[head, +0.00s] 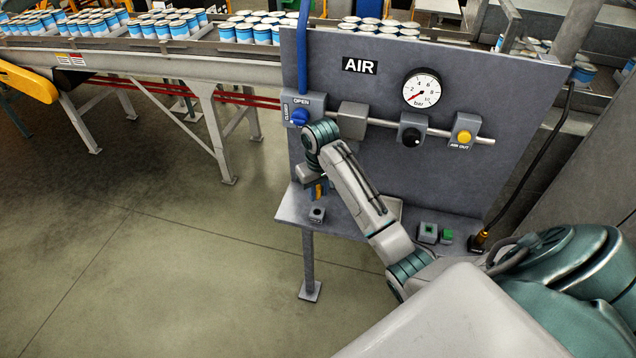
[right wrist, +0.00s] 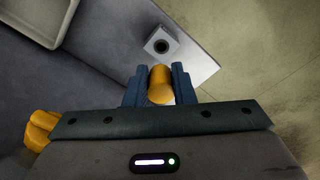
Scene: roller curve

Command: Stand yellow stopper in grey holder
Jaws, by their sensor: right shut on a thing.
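My right gripper (head: 318,191) is just above the left end of the grey shelf under the air panel. In the right wrist view its two dark blue fingers (right wrist: 158,86) are shut on the yellow stopper (right wrist: 159,80). In the head view the stopper is mostly hidden by the fingers. The grey holder (head: 317,214), a small square block with a dark round hole, sits near the shelf's corner. It also shows in the right wrist view (right wrist: 161,45), just beyond the stopper's end. The stopper appears apart from the holder. My left gripper is not in view.
The shelf (head: 346,226) also bears a pale tray (right wrist: 36,22), partly behind my arm, and green-topped blocks (head: 428,232). The upright panel (head: 460,170) with valve, knob and gauge (head: 421,91) stands close behind. A yellow-orange thing (right wrist: 40,128) shows at left in the wrist view.

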